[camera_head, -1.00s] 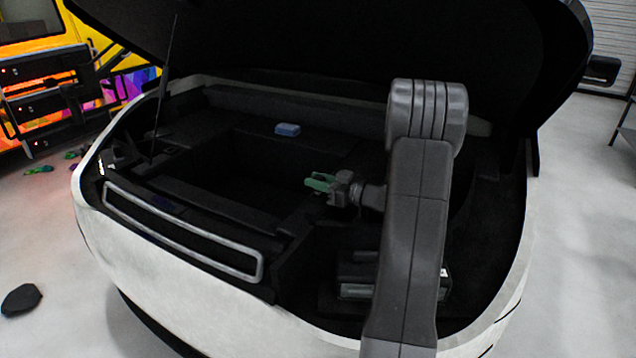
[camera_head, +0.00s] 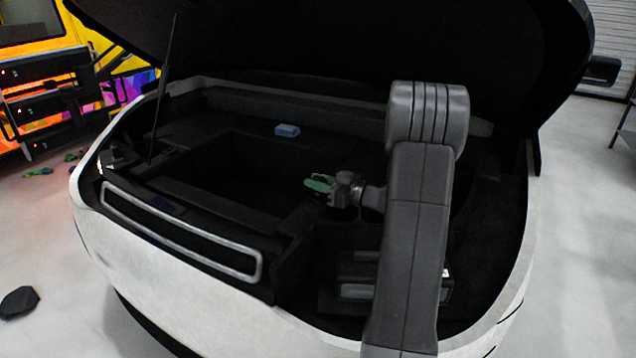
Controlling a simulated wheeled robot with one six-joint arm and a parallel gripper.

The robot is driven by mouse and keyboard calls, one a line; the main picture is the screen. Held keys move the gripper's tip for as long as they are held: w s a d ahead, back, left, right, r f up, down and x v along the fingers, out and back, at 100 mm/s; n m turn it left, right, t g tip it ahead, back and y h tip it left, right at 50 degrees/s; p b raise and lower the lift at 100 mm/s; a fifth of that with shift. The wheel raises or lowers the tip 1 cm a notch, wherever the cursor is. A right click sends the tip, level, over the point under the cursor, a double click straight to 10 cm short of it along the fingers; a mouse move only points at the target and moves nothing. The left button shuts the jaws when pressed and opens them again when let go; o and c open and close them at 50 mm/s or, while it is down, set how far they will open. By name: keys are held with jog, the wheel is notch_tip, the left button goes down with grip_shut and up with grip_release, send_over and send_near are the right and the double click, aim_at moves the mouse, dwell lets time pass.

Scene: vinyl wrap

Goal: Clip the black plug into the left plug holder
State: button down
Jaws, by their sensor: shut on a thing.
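My gripper (camera_head: 320,184), with green fingers, is over the dark open compartment of the car, pointing left. Its fingers look close together. The black plug cannot be made out between them against the dark lining. The left plug holder cannot be told apart in the dark compartment either.
The raised black lid hangs over the compartment, with a thin prop rod (camera_head: 164,80) at the left. A blue block (camera_head: 287,130) lies on the back ledge. The white car body's front edge (camera_head: 200,292) and a grey-framed slot (camera_head: 180,232) are in front. A dark box with a pale face (camera_head: 356,291) sits beside my arm.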

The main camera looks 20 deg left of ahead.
jog(key=shift+f+b, duration=0.6)
jog(key=shift+b, duration=1.6)
